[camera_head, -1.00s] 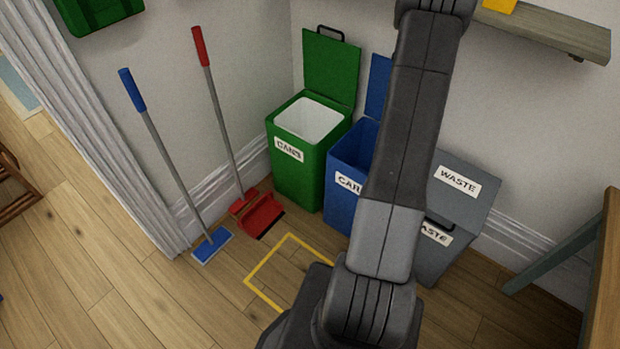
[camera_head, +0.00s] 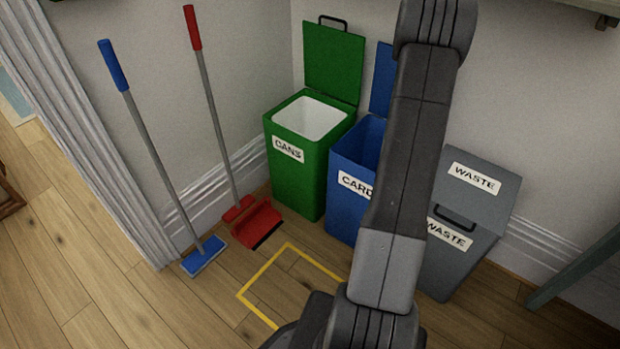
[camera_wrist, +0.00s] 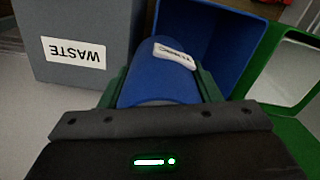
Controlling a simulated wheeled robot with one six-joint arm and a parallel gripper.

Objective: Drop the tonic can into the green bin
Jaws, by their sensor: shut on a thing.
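My gripper (camera_wrist: 160,82) shows in the wrist view, its greenish fingers closed on the two sides of a blue can (camera_wrist: 155,90). The can has a white label too small to read, so I cannot confirm it is the tonic can. The green bin (camera_head: 297,175), labelled CANS, stands against the wall in the head view. Its lid (camera_head: 334,62) is up and its pale inside is open. In the wrist view, part of the green bin (camera_wrist: 268,60) is at the right, apart from the can. My gripper is outside the head view.
An open blue bin (camera_head: 345,207) stands right of the green bin, partly behind my arm. A grey WASTE bin (camera_head: 470,220) is further right. A red dustpan (camera_head: 256,226) and a blue-headed broom (camera_head: 204,257) lean at left. A yellow floor outline (camera_head: 262,277) lies in front.

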